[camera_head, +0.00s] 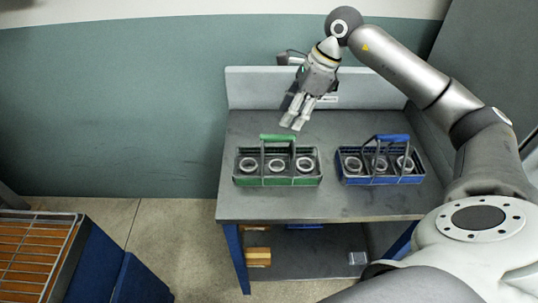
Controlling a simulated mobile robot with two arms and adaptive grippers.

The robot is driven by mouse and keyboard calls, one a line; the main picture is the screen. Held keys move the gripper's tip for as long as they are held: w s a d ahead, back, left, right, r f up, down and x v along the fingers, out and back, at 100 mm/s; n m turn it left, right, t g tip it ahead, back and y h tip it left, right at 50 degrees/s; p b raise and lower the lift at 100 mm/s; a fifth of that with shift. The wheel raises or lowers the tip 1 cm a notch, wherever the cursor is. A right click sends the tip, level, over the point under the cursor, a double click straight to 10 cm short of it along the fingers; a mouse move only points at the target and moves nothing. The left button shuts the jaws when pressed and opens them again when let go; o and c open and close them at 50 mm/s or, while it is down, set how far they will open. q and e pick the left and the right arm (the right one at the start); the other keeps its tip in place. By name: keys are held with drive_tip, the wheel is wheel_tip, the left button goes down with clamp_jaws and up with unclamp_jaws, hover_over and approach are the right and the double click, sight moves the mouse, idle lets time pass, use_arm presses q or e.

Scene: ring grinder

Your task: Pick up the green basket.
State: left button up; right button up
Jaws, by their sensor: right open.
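The green basket (278,181) stands on the left part of the grey workbench, with its green handle bar (278,138) raised above it. Several metal rings sit inside it. My right gripper (294,124) is open and empty, above the bench and just beyond the green handle, with its fingers pointing down. It looks apart from the handle. My left gripper is not in view.
A blue basket (380,180) with rings stands to the right on the same workbench (300,206). A lower shelf holds small boxes (258,257). A rack with a blue side (95,262) stands at the lower left. Open floor lies between rack and bench.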

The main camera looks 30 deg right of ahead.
sight(280, 136)
drive_tip(key=f, duration=0.1)
drive_tip(key=a+f, duration=0.1)
drive_tip(key=f, duration=0.1)
drive_tip(key=shift+s+a+f+p, duration=0.25)
drive_tip(key=shift+p, duration=0.15)
drive_tip(key=shift+w+a+f, duration=0.15)
drive_tip(key=shift+w+f, duration=0.05)
drive_tip(key=shift+f, duration=0.1)
drive_tip(key=p+x, duration=0.2)
drive_tip(key=x, duration=0.2)
drive_tip(key=shift+w+f+p, duration=0.15)
drive_tip(key=shift+w+p, duration=0.05)
drive_tip(key=shift+p, duration=0.1)
drive_tip(key=shift+w+f, duration=0.1)
drive_tip(key=shift+f, duration=0.1)
drive_tip(key=shift+c, duration=0.7)
drive_tip(key=c, duration=0.5)
clamp_jaws()
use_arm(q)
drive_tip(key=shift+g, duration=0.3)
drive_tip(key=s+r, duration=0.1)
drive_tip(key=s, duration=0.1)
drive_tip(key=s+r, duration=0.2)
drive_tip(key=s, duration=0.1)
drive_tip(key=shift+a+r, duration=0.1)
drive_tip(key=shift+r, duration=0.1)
